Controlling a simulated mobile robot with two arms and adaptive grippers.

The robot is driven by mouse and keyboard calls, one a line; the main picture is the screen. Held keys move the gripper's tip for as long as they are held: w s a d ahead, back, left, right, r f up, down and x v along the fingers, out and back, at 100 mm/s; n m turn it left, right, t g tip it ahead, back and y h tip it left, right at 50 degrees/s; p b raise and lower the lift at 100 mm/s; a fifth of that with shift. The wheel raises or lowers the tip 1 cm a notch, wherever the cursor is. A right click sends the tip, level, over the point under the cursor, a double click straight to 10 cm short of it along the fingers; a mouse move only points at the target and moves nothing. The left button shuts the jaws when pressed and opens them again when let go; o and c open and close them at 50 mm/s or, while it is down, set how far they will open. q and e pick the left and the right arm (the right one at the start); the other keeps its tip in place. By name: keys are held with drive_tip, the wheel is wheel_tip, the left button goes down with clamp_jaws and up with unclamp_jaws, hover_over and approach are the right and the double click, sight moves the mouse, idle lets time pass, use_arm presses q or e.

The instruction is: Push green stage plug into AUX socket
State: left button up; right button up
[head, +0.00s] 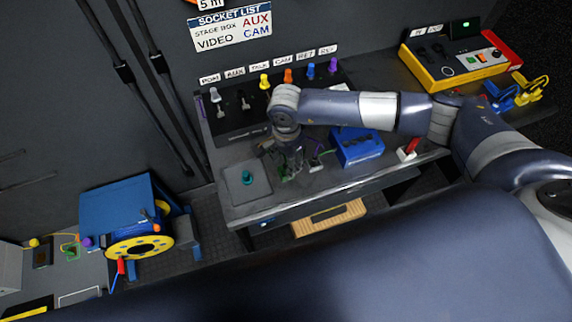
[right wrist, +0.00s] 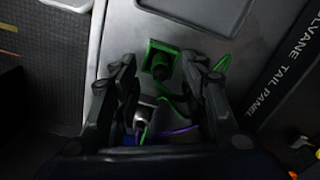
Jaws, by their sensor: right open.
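My right gripper (head: 289,168) points down over the front-middle of the grey bench. In the right wrist view its fingers (right wrist: 162,72) are open, one on each side of the green stage plug (right wrist: 158,62), a squarish green body with a dark centre. A green cable (right wrist: 222,65) runs near it. The plug appears between the fingers; contact is not visible. In the head view the gripper mostly hides it. The AUX socket (head: 243,104) is in the dark panel at the back, under the AUX label, second from left. My left gripper is not in view.
White, yellow, orange, blue and purple plugs stand along the socket panel (head: 226,122). A grey tray (head: 262,190) with a teal piece lies left of the gripper. A blue box (head: 358,150) stands close on the right. A yellow device (head: 440,75) is at the back right.

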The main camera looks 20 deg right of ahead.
drive_tip(key=shift+a+f, duration=0.1)
drive_tip(key=shift+f, duration=0.65)
clamp_jaws()
drive_tip(key=shift+r, duration=0.15)
